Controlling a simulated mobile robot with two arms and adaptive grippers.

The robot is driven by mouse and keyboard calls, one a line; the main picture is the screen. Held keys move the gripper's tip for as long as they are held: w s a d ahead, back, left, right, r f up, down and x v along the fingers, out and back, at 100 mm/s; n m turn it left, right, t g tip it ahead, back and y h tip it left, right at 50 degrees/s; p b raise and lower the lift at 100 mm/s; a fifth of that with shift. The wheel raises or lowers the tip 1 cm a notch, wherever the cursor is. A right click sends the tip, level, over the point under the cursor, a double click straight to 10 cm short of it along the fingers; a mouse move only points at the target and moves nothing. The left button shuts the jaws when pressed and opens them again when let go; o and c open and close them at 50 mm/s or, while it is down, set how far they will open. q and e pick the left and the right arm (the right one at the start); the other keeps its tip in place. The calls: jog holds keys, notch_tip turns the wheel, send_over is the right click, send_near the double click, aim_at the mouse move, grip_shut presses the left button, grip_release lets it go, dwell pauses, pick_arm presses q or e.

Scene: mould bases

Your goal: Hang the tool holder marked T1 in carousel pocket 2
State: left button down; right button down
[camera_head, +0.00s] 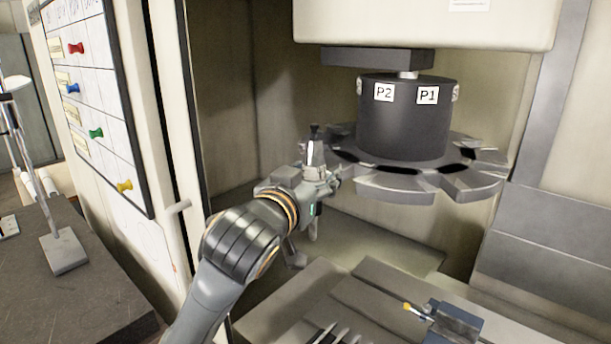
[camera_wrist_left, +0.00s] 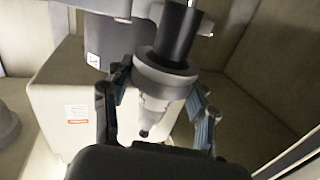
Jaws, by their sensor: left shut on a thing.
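My left gripper (camera_head: 320,181) is shut on a tool holder (camera_head: 315,151) with a dark upper end and a light metal body. The holder is roughly upright, beside the left rim of the carousel disc (camera_head: 395,187). I cannot tell whether it touches the disc. In the left wrist view the tool holder (camera_wrist_left: 165,78) sits between the two fingers of the gripper (camera_wrist_left: 157,112), with its dark end up. No T1 mark is readable. The carousel's dark drum (camera_head: 403,130) carries a P2 label (camera_head: 384,92) on the side nearer the holder, and a P1 label (camera_head: 427,95) right of it.
A light machine housing (camera_head: 425,22) hangs above the carousel. Below are metal ledges and a small block (camera_head: 452,324) with a yellow-tipped item. A board (camera_head: 95,95) with coloured pins and a dark bench (camera_head: 90,290) are at left.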

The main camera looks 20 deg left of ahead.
pick_arm(q)
jog(key=shift+w+d+r, duration=0.1)
jog(key=shift+w+d, duration=0.15)
jog(key=shift+w, duration=0.45)
jog(key=shift+w+d+r, duration=0.1)
jog(key=shift+w+d, duration=0.1)
jog(key=shift+w, duration=0.45)
jog(key=w+d, duration=0.4)
jog(key=w, duration=0.7)
jog(key=shift+d, duration=0.25)
pick_arm(e)
jog(key=shift+w+a, duration=0.15)
jog(key=shift+w, duration=0.25)
pick_arm(q)
jog(key=shift+f, duration=0.1)
jog(key=shift+s, duration=0.2)
pick_arm(e)
jog(key=shift+a+r, duration=0.1)
jog(key=shift+r, duration=0.15)
pick_arm(q)
jog(key=shift+p, duration=0.45)
pick_arm(e)
jog(key=shift+r, duration=0.2)
pick_arm(q)
jog(key=shift+f, duration=0.5)
pick_arm(e)
jog(key=shift+f, duration=0.25)
dwell(0.4)
